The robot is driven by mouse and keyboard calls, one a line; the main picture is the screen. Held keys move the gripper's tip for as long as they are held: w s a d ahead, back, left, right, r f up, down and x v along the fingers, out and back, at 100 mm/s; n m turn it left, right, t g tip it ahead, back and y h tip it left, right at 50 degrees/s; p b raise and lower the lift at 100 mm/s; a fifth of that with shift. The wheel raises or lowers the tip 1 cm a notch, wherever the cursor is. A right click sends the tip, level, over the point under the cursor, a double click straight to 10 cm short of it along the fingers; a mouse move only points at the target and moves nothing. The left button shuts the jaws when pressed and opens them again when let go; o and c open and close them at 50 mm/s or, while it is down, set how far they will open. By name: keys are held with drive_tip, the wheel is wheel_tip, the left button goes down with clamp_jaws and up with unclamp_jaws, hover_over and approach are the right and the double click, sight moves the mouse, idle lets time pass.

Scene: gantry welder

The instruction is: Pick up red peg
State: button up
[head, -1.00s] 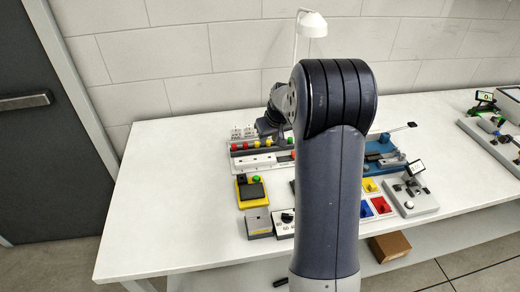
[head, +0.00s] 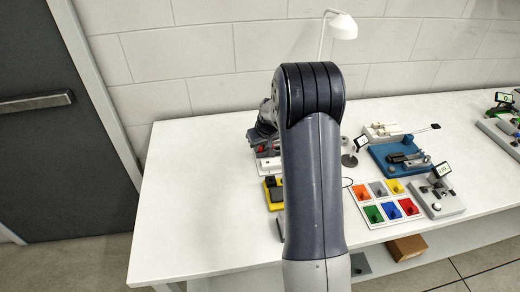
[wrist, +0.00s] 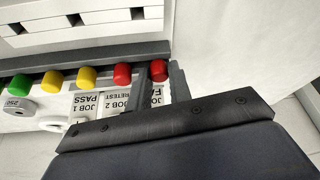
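Two red pegs stand side by side at the right end of a row of coloured pegs in the wrist view, the left one (wrist: 122,74) and the right one (wrist: 158,70). The right one is between the fingers of my gripper (wrist: 160,75), which stand apart on either side of it. The left red peg is just outside the left finger. I cannot tell whether the fingers touch the right peg. In the head view, my arm hides most of the gripper and the peg row; a bit of red (head: 262,147) shows beneath the wrist.
Yellow (wrist: 87,77) and green (wrist: 20,84) pegs continue the row to the left, with printed labels beside it. A white slotted block (wrist: 80,22) lies alongside. On the table are a tray of coloured bins (head: 374,203) and a blue fixture (head: 385,160). The table's left part is clear.

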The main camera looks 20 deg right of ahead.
clamp_jaws()
